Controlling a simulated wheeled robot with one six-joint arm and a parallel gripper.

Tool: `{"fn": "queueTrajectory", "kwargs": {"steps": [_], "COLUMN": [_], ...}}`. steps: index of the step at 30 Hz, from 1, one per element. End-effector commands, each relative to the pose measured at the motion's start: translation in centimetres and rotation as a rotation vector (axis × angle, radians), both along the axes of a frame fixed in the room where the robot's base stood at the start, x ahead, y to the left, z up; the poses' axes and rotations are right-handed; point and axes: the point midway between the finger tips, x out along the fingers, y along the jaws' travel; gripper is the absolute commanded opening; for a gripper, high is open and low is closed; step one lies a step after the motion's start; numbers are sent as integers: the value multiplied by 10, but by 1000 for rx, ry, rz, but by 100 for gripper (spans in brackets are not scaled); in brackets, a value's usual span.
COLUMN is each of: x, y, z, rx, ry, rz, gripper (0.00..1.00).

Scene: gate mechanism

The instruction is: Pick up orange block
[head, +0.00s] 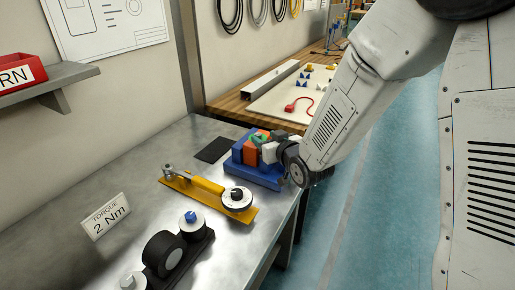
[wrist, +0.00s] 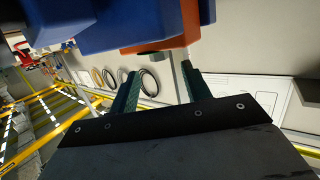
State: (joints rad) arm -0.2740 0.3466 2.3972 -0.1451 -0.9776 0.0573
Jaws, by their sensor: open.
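The orange block (head: 250,153) sits in the blue fixture (head: 266,182) at the bench's right edge, partly covered by my gripper in the head view. My gripper (head: 260,139) reaches it from the right, its green fingers by the block's top. In the wrist view, the orange block (wrist: 160,41) shows at the top, between blue parts of the fixture (wrist: 108,36). The fingers of my gripper (wrist: 160,72) are spread, with the orange block just beyond their tips. I cannot tell whether either finger touches it.
A yellow plate (head: 208,192) with a dial lies left of the fixture, and a black device with knobs (head: 164,254) is in front. A dark mat (head: 215,150) lies behind. Open bench lies between.

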Motion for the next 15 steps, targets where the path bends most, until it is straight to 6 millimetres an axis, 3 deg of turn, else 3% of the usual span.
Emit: {"fn": "queueTrajectory", "kwargs": {"steps": [6, 14, 15], "x": [27, 30, 30], "y": [11, 12, 12], "z": [-5, -6, -6], "rx": [0, 0, 0], "ry": [0, 1, 1], "rz": [0, 0, 0], "gripper": [48, 48, 42]}}
